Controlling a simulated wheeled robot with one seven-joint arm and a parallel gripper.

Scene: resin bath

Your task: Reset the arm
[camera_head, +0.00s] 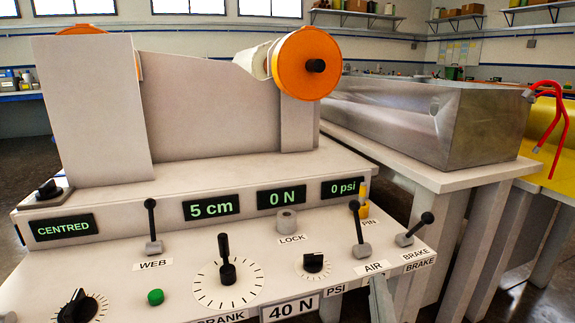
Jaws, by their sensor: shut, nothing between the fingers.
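My gripper is not clearly in view. A narrow grey piece (380,300) shows at the bottom edge, in front of the panel below the AIR label; I cannot tell what it is. The pale control console (120,240) fills the front. Its displays read CENTRED (62,227), 5 cm (211,208), 0 N (282,198) and 0 psi (343,188). The WEB lever (152,226), AIR lever (359,232) and crank (227,262) stand upright. The BRAKE lever (416,228) leans right. A plate below the panel reads 40 N (290,307).
An orange-ended roll (306,64) sits on top of the console. A long metal bath (470,128) stands on a table at right, with red handles (545,125) and a yellow surface beyond. Wall shelves are far behind.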

